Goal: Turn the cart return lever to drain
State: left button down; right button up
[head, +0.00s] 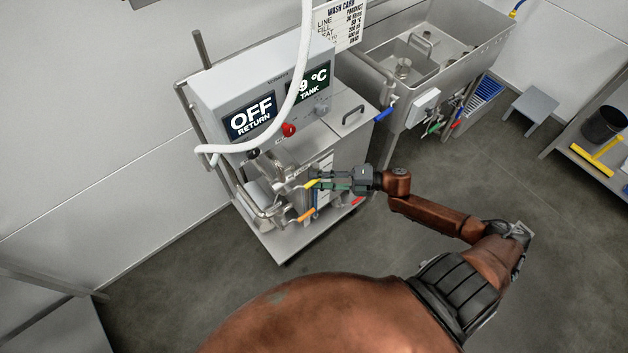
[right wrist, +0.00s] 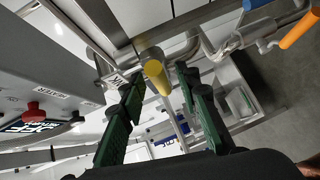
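The wash cart (head: 345,125) stands left of centre in the head view, with pipework and coloured levers on its near side. A yellow lever (head: 312,184) is at the tips of my right gripper (head: 322,180). In the right wrist view the yellow lever (right wrist: 155,76) lies between the two spread green-padded fingers (right wrist: 163,92), with gaps visible beside it. I cannot read a label naming the return lever. The return display (head: 251,118) on the cart reads OFF. My left gripper is not in view.
An orange lever (head: 305,215) sits just below the yellow one, and a red knob (head: 289,129) is above. A white hose (head: 300,60) hangs across the cart front. A steel sink (head: 470,50) stands behind to the right.

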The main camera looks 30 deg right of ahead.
jog(key=shift+w+a+f, duration=0.1)
jog(key=shift+w+a, duration=0.3)
jog(key=shift+a, duration=0.15)
jog(key=shift+c, duration=0.7)
grip_shut()
